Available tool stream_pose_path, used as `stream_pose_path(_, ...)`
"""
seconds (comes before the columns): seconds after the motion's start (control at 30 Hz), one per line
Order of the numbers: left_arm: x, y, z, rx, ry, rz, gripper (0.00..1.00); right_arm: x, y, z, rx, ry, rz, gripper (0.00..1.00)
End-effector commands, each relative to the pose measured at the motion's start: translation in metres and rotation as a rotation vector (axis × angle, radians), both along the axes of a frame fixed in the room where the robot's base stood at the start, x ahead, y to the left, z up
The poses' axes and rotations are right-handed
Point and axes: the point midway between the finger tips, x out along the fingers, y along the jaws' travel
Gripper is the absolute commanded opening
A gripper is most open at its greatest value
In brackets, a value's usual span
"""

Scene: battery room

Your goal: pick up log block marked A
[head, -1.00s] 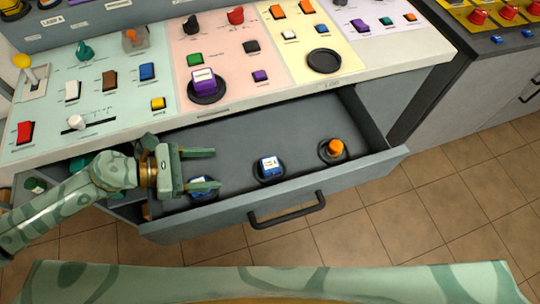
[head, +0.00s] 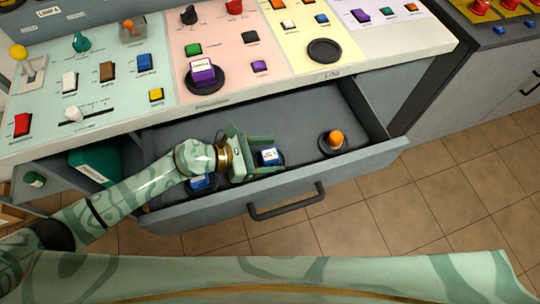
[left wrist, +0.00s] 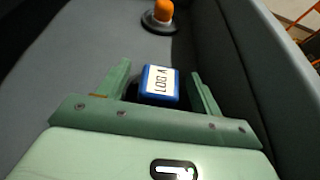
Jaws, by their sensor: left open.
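The log block marked A is a blue block with a white label reading "LOG A" (left wrist: 160,84). It stands on a round dark base in the open drawer and also shows in the head view (head: 268,156). My left gripper (head: 262,153) is open, low in the drawer. In the left wrist view its two fingers (left wrist: 162,88) stand on either side of the block, with room beside it. I cannot tell if either finger touches it. My right gripper is not in view.
Another blue block (head: 200,182) stands in the drawer under my left arm. An orange-topped piece (head: 336,138) stands further right. The drawer's front wall (head: 340,165) and the panel's edge (head: 330,74) bound the space. A purple block (head: 203,72) stands on the panel.

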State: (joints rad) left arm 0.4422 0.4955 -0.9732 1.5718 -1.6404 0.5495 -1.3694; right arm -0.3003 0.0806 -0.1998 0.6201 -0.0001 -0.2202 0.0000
Motion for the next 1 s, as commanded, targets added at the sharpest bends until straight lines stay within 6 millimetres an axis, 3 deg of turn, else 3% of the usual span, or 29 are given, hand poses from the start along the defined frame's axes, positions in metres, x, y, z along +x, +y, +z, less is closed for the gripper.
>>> stream_pose_path(0.2,0.0,-0.001,0.0,0.0,-0.001,0.0,0.63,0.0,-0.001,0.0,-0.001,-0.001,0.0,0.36)
stream_pose_path(0.37,0.0,0.0,0.0,0.0,-0.001,0.0,0.18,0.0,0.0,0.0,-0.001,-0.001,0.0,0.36)
stream_pose_path(0.4,0.0,0.0,0.0,0.0,-0.001,0.0,0.16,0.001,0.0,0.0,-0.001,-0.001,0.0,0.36)
stream_pose_path(0.7,0.0,0.0,0.006,0.001,-0.003,0.0,0.17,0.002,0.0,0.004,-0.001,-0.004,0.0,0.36)
stream_pose_path(1.0,0.001,0.0,0.072,0.001,-0.01,-0.001,0.17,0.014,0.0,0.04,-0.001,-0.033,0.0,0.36)
